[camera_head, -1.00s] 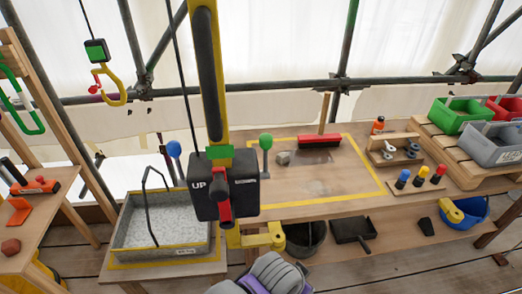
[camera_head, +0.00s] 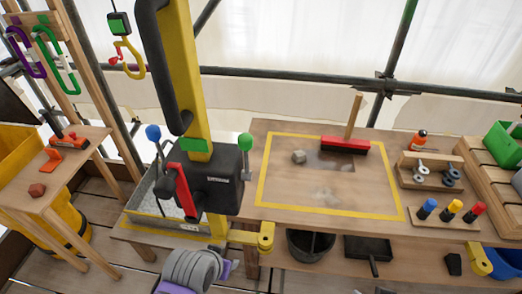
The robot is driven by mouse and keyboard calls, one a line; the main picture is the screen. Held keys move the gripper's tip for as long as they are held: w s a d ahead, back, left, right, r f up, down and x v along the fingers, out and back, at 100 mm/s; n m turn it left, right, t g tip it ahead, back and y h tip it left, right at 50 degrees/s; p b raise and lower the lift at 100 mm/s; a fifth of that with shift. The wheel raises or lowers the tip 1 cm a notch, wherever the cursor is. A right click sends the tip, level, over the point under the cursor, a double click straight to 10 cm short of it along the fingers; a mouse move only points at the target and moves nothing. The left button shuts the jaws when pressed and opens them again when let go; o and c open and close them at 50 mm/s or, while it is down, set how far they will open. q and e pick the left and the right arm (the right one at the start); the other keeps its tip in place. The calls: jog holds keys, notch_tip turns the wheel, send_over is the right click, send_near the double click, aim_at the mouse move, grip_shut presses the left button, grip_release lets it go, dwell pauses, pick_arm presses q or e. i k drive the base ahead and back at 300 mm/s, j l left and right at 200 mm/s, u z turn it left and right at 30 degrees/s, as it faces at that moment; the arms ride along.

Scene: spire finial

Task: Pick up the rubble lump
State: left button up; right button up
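A small grey lump (camera_head: 298,156), which looks like the rubble lump, lies on the wooden bench top (camera_head: 290,197), inside the yellow outlined area near its upper left. It is uncovered and nothing touches it. A red brush (camera_head: 345,145) with an upright wooden handle is to its right. A separate reddish-brown lump (camera_head: 36,189) sits on the small wooden table at the left. Neither of my grippers is identifiable in view.
A yellow hoist post with a black control box (camera_head: 215,185) stands left of the grey lump, beside a green-knobbed lever (camera_head: 245,142). Coloured pegs (camera_head: 450,211) stand at the bench's right. The outlined area is mostly clear.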

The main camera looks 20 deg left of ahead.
aim_at(299, 157)
jog(key=i+l+u, duration=0.15)
jog(key=u, duration=0.3)
jog(key=i+l+u, duration=0.15)
jog(key=u, duration=0.35)
jog(key=i+l+u, duration=0.1)
jog(key=l+u, duration=0.15)
jog(key=u, duration=0.2)
jog(key=i+l+u, duration=0.1)
jog(key=l+u, duration=0.2)
jog(key=i+l+u, duration=0.1)
jog(key=l+u, duration=0.15)
jog(key=l, duration=0.1)
